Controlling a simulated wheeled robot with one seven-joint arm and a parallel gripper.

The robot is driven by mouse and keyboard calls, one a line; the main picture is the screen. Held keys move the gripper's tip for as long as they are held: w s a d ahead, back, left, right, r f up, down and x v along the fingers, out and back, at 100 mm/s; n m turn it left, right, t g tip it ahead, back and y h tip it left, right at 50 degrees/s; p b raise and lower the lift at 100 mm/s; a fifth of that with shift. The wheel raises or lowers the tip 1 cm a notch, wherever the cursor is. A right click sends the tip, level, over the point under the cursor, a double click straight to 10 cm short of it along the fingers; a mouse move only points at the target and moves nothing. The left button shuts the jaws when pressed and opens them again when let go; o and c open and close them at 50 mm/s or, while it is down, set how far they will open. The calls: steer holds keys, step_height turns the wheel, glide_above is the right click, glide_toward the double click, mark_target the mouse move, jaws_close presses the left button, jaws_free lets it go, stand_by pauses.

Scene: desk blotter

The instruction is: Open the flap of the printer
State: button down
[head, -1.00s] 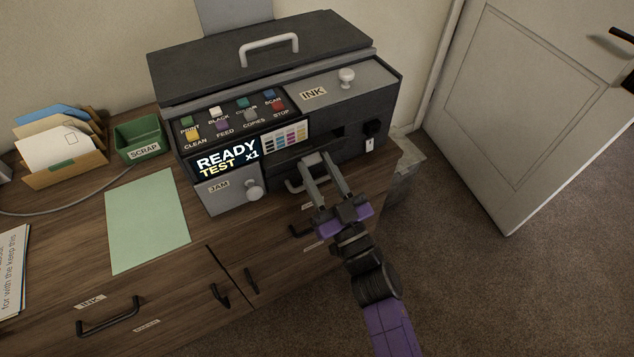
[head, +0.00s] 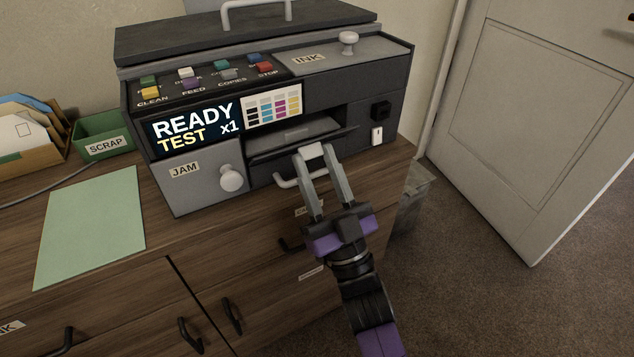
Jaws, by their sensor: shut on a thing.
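The printer (head: 385,75) is a dark grey box on a wooden cabinet. Its screen (head: 192,125) reads "READY TEST x1". A dark flap (head: 272,152) at the front slot is tilted outward, with the opening showing above it. My gripper (head: 311,153) is shut on a pale tab at the flap's front edge; its fingers partly hide the tab. A pale bar handle (head: 288,183) sits just below, partly behind the fingers. The JAM door (head: 200,178) with its round knob is closed at the left. The INK cover (head: 325,55) on top is closed.
The green SCRAP bin (head: 104,139) and a pale green sheet (head: 92,222) lie left of the printer. Cabinet handles (head: 232,316) jut out below. A grey bin (head: 410,200) stands right of the cabinet. Floor (head: 490,310) is clear at the lower right.

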steer(key=shift+f+b, duration=0.2)
steer(key=shift+b, duration=0.7)
steer(key=c, duration=0.9)
jaws_free()
steer(key=shift+p+v, duration=0.65)
steer(key=shift+v, duration=3.25)
steer(key=shift+w+f, duration=0.15)
